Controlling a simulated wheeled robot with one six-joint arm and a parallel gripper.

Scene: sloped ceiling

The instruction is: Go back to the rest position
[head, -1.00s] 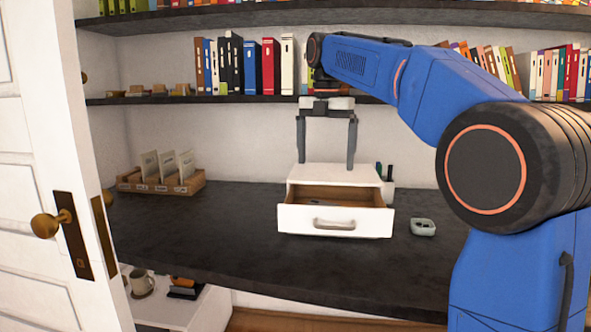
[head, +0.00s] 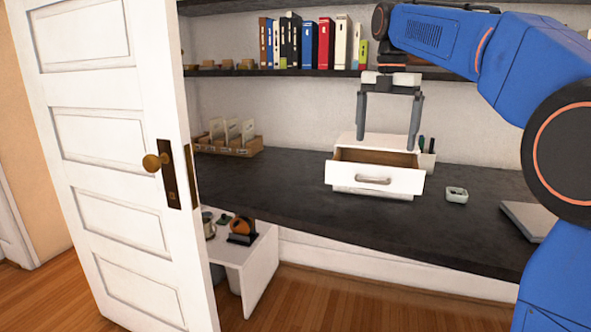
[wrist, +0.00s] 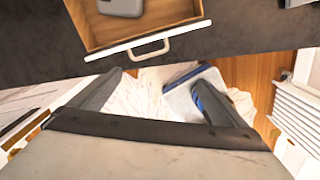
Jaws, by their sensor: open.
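My gripper (head: 389,118) hangs fingers-down with its two grey fingers spread wide and nothing between them. In the head view it shows in front of the upper part of a small white drawer unit (head: 375,142). The unit's drawer (head: 373,179) is pulled open. In the wrist view my gripper (wrist: 155,95) is also open and empty, and the drawer (wrist: 145,47) lies beyond the fingertips at the top. A grey object (wrist: 122,7) lies inside the drawer, cut off by the frame edge.
A white panelled door (head: 118,200) stands open at left. The dark counter (head: 270,190) carries a wooden card box (head: 235,147), a small pale container (head: 457,195) and a flat grey object (head: 527,222). A book shelf (head: 300,72) runs behind. Wooden floor (head: 330,305) shows below.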

